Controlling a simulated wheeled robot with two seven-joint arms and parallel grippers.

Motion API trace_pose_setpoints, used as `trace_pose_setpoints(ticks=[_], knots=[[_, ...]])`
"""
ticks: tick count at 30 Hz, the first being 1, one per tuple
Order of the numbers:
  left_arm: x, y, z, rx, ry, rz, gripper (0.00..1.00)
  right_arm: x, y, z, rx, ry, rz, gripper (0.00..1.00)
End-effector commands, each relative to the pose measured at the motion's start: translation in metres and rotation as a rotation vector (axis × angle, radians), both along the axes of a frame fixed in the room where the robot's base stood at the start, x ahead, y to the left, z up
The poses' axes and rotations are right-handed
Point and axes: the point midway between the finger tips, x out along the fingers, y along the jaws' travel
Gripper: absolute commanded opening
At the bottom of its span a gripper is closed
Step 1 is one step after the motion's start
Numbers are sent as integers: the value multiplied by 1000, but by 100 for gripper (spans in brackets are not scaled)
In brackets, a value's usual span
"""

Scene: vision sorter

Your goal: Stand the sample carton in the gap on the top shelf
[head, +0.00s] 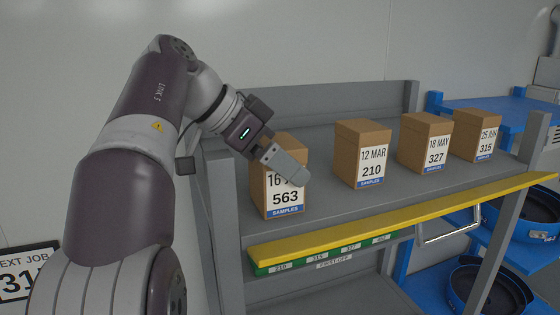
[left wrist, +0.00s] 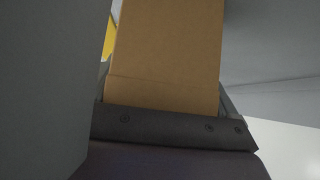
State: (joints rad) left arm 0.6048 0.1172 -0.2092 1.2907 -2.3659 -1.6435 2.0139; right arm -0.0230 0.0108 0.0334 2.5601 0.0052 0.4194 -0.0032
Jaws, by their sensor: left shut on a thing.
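A brown carton (head: 284,197) with a white label reading 563 and a blue SAMPLES band stands upright at the left end of the top shelf (head: 330,207). My left gripper (head: 288,166) is shut on it; one finger crosses its front and hides part of the label's date. In the left wrist view the carton (left wrist: 165,55) fills the space between the fingers. The carton's base is at the shelf surface; I cannot tell whether it touches. My right gripper is not in view.
Cartons 210 (head: 362,155), 327 (head: 424,143) and 315 (head: 475,135) stand to the right. Bare shelf separates 563 from 210; the other spaces are narrower. A yellow front edge (head: 400,220) runs along the shelf. Blue shelving (head: 480,104) is at the right.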

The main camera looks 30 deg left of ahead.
Motion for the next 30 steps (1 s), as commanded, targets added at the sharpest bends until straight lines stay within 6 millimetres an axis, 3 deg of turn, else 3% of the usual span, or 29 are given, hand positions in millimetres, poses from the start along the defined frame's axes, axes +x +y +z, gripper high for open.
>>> trace_pose_setpoints(ticks=[8, 9, 20, 30], knots=[[0, 0, -2, 0, -2, 0, 19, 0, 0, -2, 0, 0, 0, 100], [0, 0, -2, 1, 1, 0, 100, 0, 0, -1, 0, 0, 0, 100], [-3, 4, 6, 0, 0, 1, 100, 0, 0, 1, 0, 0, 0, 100], [-41, 37, 56, 2, -1, 5, 100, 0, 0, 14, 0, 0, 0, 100]])
